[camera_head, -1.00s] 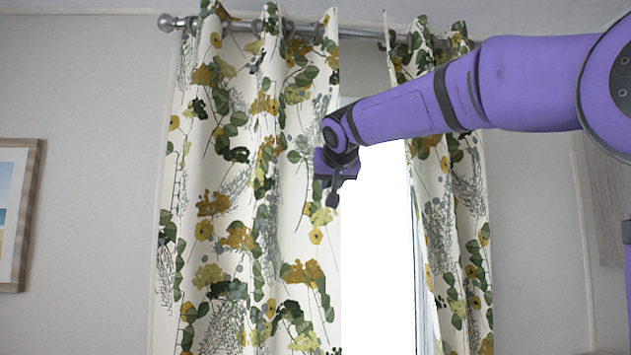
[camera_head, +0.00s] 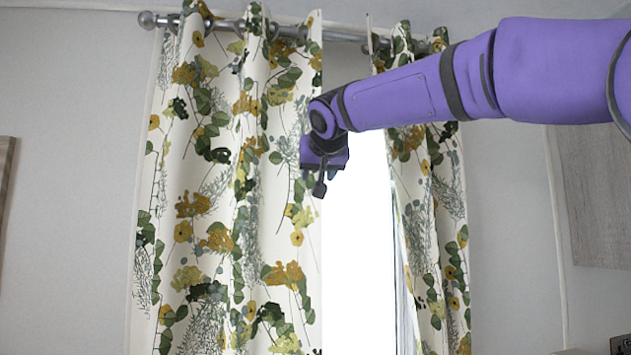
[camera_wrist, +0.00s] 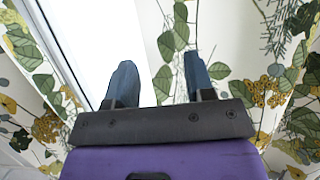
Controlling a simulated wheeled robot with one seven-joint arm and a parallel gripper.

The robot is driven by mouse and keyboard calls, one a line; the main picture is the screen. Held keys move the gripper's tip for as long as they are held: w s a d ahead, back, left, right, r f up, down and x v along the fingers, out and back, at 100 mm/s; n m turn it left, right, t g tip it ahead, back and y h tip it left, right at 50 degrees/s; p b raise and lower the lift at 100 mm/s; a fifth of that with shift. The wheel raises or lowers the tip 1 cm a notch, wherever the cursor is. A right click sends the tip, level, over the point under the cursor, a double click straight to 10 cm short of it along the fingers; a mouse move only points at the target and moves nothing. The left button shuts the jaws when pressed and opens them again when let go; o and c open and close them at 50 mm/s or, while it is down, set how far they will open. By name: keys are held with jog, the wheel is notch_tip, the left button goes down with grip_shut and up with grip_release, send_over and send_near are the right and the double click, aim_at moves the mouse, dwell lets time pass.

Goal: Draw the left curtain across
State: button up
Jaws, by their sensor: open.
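The left curtain (camera_head: 215,200), white with yellow and green flowers, hangs from the rod at the left of the window in the head view. Its inner edge borders the bright gap. My gripper (camera_head: 320,178) is at that edge, in front of the upper half of the curtain. In the wrist view my gripper (camera_wrist: 158,85) is open, its two blue-grey fingers apart. White patterned cloth (camera_wrist: 172,45) shows between and beyond the fingers, with the bright window to the left of it. Whether the cloth lies between the fingers or only behind them, I cannot tell.
The right curtain (camera_head: 425,230) hangs at the other side of the bright window gap (camera_head: 357,260). The metal rod (camera_head: 345,37) runs along the top. My arm crosses in front of the right curtain. A picture frame edge (camera_head: 5,190) shows at the far left.

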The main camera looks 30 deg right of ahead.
jog(key=v, duration=0.6)
jog(key=shift+s+r, duration=0.1)
jog(key=shift+s, duration=0.05)
jog(key=s+f+n+g+y, duration=0.1)
jog(key=s+f+g, duration=0.1)
jog(key=s+f, duration=0.6)
jog(key=s+a+f+n+g+y, duration=0.1)
jog(key=s+f+g, duration=0.2)
jog(key=s+f, duration=0.5)
jog(key=s+f+n+g+y, duration=0.1)
jog(key=s+f, duration=0.6)
jog(key=f, duration=1.4)
jog(key=shift+s+a+f+n+g+y, duration=0.15)
jog(key=shift+s+a+n+g+y, duration=0.2)
jog(key=shift+g+y, duration=0.4)
jog(key=shift+d, duration=0.15)
